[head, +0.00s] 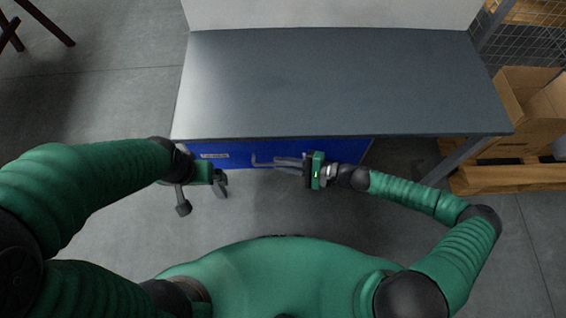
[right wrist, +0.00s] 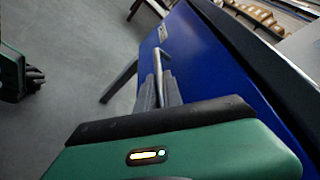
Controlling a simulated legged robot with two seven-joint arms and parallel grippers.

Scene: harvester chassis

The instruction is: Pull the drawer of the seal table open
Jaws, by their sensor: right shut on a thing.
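The seal table (head: 320,80) has a bare dark grey top and stands in front of me. Its blue drawer front (head: 230,152) shows under the top's near edge; it also shows in the right wrist view (right wrist: 215,75). A metal bar handle (right wrist: 157,60) sticks out from the drawer front. My right gripper (head: 278,162) is shut on the handle, coming from the right. The fingers (right wrist: 162,88) hide part of the handle. My left gripper (head: 202,196) is empty and open, with its fingers apart, left of the handle and in front of the table.
A cardboard box (head: 530,105) on a wooden pallet (head: 500,180) stands right of the table, near a wire mesh cage (head: 515,45). A table leg (head: 455,160) is close to my right arm. The grey floor between me and the drawer is clear.

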